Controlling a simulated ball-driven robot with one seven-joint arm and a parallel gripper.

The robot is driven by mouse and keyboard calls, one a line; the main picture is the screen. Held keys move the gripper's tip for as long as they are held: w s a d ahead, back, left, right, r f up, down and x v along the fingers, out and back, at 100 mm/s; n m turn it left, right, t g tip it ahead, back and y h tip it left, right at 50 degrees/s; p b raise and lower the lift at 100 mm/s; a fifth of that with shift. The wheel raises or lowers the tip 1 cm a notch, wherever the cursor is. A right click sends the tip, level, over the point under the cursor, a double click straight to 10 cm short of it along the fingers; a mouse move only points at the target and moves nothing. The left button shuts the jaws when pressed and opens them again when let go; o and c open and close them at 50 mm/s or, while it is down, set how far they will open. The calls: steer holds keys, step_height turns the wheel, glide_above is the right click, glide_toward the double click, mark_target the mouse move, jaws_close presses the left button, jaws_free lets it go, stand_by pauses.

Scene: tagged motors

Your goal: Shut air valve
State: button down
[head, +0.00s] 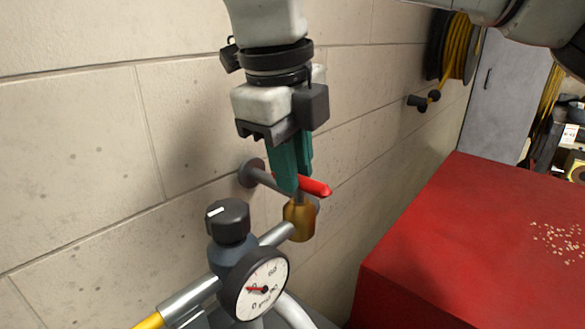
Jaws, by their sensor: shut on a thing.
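The air valve has a brass body (299,219) on a grey pipe beside the block wall. Its red lever handle (316,187) sticks out to the right from between the fingers. My gripper (291,178) points down from above, its green fingers shut on the red handle. The handle's inner end and pivot are partly hidden by the fingers. Left of and below the valve is a pressure gauge (262,289) with a white face and a red needle. A black knob (228,219) stands above the gauge.
A red cabinet top (450,230) takes up the right side. The block wall (80,150) runs close behind the valve. A yellow hose reel (457,45) hangs on the wall at the upper right. A grey locker (500,95) stands behind the cabinet.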

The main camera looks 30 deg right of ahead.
steer(key=shift+m, duration=0.4)
steer(key=c, duration=1.1)
jaws_free()
steer(key=shift+o, duration=0.2)
step_height(320, 180, up, 11)
steer(key=a+p, duration=0.2)
steer(key=p, duration=0.5)
steer(key=shift+s+f+p, duration=0.2)
steer(key=shift+s+p, duration=0.1)
steer(key=shift+p, duration=0.05)
